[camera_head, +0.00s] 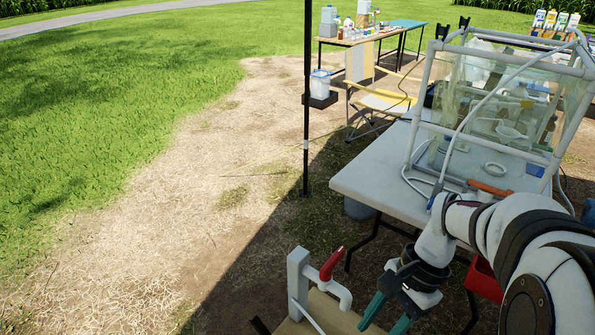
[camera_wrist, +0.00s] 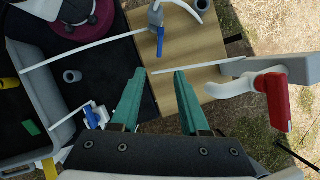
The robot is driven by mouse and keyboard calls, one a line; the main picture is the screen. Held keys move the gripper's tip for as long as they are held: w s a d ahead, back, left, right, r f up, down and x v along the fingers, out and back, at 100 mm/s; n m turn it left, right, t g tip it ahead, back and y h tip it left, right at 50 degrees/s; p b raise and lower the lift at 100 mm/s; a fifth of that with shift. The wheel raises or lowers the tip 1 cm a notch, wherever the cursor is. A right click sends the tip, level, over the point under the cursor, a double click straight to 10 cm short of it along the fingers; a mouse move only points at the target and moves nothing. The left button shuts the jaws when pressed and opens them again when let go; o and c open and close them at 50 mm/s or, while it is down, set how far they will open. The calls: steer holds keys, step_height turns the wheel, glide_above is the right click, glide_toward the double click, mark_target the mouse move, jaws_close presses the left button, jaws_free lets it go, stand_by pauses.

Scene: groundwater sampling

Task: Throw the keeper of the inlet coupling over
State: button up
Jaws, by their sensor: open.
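My gripper (camera_wrist: 158,74) has two teal fingers, apart with nothing gripped; it also shows in the head view (camera_head: 378,324), low near the red-handled tap. In the wrist view a grey fitting with a blue lever (camera_wrist: 158,28) sits on the wooden board beyond the fingertips, with white tubing at it. A second blue-and-white fitting (camera_wrist: 94,116) is left of the fingers, at a grey tray's edge. I cannot tell for certain which is the inlet coupling, or how its keeper lies. Neither fitting is clear in the head view.
The tap with its red handle (camera_wrist: 276,100) stands right of the fingers and also shows in the head view (camera_head: 332,264). A thin white tube (camera_wrist: 195,66) runs near the fingertips. The wooden board (camera_wrist: 200,45) lies below. A white table (camera_head: 385,175) with a clear-walled enclosure stands behind.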

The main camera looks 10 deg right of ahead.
steer(key=x, duration=1.5)
steer(key=shift+s+a+f, duration=0.1)
steer(key=shift+a, duration=0.1)
steer(key=shift+c, duration=0.3)
jaws_close()
